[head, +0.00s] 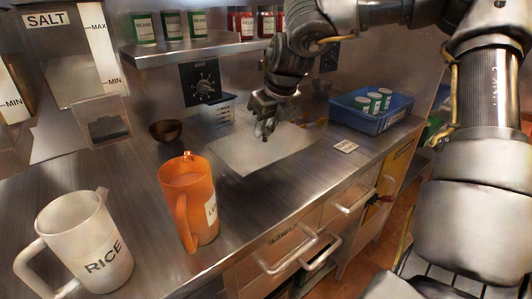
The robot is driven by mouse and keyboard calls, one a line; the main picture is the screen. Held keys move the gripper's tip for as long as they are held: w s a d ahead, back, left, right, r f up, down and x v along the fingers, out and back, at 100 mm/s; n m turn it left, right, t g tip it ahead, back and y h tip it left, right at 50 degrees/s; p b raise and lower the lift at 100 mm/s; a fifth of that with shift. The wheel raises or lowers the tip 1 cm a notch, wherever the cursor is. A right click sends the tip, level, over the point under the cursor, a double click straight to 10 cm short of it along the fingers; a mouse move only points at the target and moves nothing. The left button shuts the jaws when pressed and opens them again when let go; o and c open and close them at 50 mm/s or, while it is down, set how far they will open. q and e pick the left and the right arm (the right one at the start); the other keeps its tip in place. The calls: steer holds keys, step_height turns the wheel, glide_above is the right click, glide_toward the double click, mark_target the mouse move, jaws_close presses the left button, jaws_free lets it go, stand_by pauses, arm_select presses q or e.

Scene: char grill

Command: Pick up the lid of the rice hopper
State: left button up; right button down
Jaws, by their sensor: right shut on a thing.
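My right gripper (264,133) hangs from the arm that comes in from the right, over the middle of the counter. It is shut on a flat, square, pale metallic panel (238,156), which looks like the lid. The fingers meet it near its centre, and any handle there is too small to make out. I cannot tell whether the panel rests on the counter or is just above it. A hopper marked only MIN (10,93) is cut off at the left edge; its name is not in view. My left gripper is not in view.
A white RICE jug (84,236) and an orange jug (187,200) stand at the front left. A brown bowl (167,131) sits behind them. A SALT hopper (80,60) is at the upper left. A blue bin (372,118) holds cans, right of the panel. A can shelf (180,50) is above.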

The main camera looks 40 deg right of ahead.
step_height(320, 180, up, 7)
steer(key=shift+f, duration=0.1)
step_height(320, 180, up, 5)
step_height(320, 180, up, 5)
steer(key=p, duration=0.3)
glide_above(266, 130)
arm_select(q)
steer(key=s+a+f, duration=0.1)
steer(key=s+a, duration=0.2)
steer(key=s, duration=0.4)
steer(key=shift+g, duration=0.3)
arm_select(e)
steer(key=shift+r, duration=0.25)
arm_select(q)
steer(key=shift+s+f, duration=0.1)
